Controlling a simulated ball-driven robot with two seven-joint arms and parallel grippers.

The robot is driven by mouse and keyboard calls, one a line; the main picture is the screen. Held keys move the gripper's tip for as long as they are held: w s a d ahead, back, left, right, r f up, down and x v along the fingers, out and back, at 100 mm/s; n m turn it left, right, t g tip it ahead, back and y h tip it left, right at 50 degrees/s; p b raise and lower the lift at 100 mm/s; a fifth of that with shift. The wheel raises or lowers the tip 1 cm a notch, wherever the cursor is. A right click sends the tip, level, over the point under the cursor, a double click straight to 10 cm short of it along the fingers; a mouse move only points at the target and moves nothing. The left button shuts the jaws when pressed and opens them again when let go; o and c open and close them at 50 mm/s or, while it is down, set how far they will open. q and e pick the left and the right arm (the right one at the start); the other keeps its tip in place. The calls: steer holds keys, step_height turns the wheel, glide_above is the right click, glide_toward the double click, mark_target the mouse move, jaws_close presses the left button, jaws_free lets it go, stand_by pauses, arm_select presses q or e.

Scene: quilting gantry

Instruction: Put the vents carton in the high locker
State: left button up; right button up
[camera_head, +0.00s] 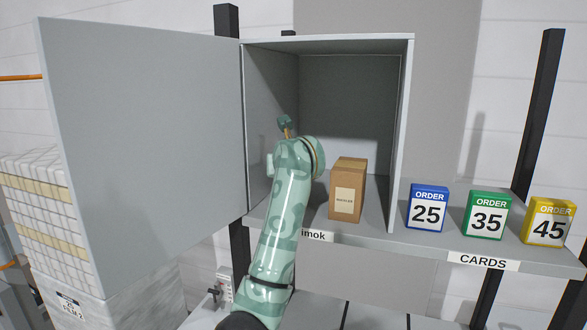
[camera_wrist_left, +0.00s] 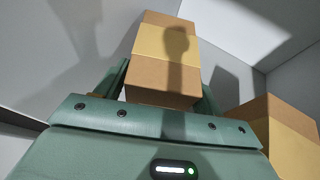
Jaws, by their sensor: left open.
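The high locker (camera_head: 350,100) stands open, its large grey door swung out to the left. My left arm reaches into it, and my left gripper (camera_head: 284,124) is inside near the left wall, mostly hidden by the arm. In the left wrist view a brown carton with a tan tape band (camera_wrist_left: 165,50) stands in front of the open gripper (camera_wrist_left: 163,92), its near end between the fingers. Its label does not show, so I cannot confirm it is the vents carton. The head view hides it behind my arm. My right gripper is not in view.
Another brown carton with a white label (camera_head: 347,190) stands at the locker's front, right of my arm; its print is too small to read. A similar carton (camera_wrist_left: 280,130) shows at right in the wrist view. Blue (camera_head: 428,208), green (camera_head: 486,215) and yellow (camera_head: 548,222) order cards stand right.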

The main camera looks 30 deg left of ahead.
arm_select(q)
steer(key=b+v, duration=0.1)
steer(key=v, duration=0.9)
steer(key=shift+s+d, duration=0.1)
